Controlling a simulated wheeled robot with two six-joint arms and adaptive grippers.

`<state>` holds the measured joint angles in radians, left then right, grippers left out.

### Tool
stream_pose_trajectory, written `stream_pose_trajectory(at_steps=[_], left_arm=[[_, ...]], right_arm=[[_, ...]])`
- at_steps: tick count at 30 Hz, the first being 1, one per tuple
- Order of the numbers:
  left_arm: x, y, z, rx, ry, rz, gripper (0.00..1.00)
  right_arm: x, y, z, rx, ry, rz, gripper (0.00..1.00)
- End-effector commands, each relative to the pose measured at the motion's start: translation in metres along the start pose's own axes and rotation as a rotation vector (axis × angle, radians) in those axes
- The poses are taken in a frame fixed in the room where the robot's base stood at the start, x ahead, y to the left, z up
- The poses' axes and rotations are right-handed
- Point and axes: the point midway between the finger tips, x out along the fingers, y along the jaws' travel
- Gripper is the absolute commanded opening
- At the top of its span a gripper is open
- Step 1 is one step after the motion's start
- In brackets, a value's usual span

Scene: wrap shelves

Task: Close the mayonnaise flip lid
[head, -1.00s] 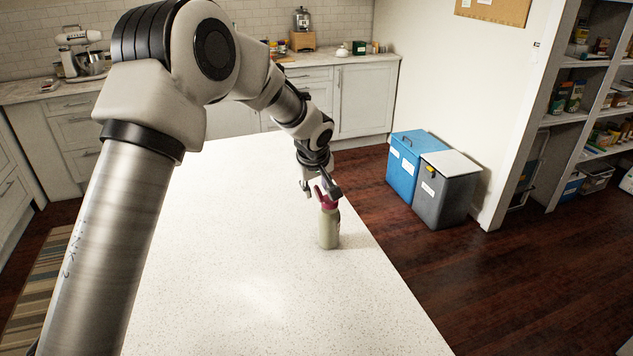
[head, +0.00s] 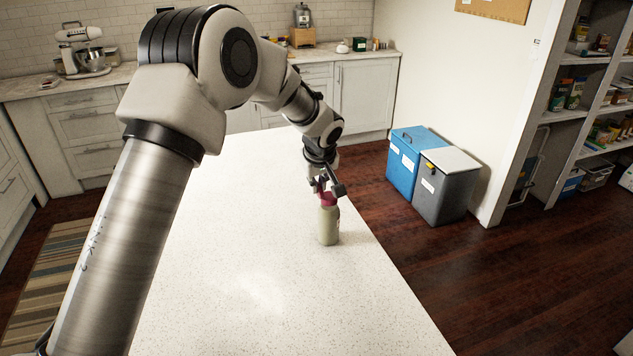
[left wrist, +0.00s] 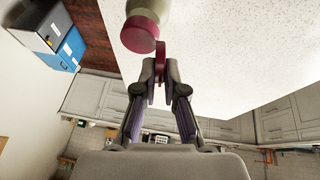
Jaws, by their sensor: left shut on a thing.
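The mayonnaise bottle (head: 329,228) stands upright on the white counter near its right edge. Its body is pale green and its cap (head: 328,200) is dark red. In the left wrist view the red cap (left wrist: 140,34) shows at the top, with a narrow red flap, the flip lid (left wrist: 160,52), standing out beside it. My left gripper (head: 327,187) is at the top of the bottle. In the left wrist view its fingertips (left wrist: 160,70) are closed together on the flip lid. The fingers partly hide the lid. My right gripper is not in view.
The white speckled counter (head: 240,270) is otherwise clear around the bottle. A blue bin (head: 405,165) and a grey bin (head: 445,190) stand on the wooden floor to the right. Stocked shelves (head: 590,100) are at the far right.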

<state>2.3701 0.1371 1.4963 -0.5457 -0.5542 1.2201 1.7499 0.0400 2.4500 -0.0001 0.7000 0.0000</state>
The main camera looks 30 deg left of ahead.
Motion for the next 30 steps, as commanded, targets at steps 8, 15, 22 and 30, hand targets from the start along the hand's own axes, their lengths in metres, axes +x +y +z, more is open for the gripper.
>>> stream_pose_trajectory(at_steps=[8,15,22,30], left_arm=[[0.0,0.009,0.001,0.074,-0.003,-0.177,0.0],[0.003,0.016,0.003,0.141,-0.005,-0.34,0.0],[0.006,0.02,0.004,0.185,-0.006,-0.45,0.0],[0.008,0.022,0.004,0.206,-0.006,-0.498,0.0]], right_arm=[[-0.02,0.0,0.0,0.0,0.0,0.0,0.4],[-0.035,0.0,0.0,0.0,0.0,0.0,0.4],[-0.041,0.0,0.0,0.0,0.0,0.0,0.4],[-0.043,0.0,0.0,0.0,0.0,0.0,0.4]])
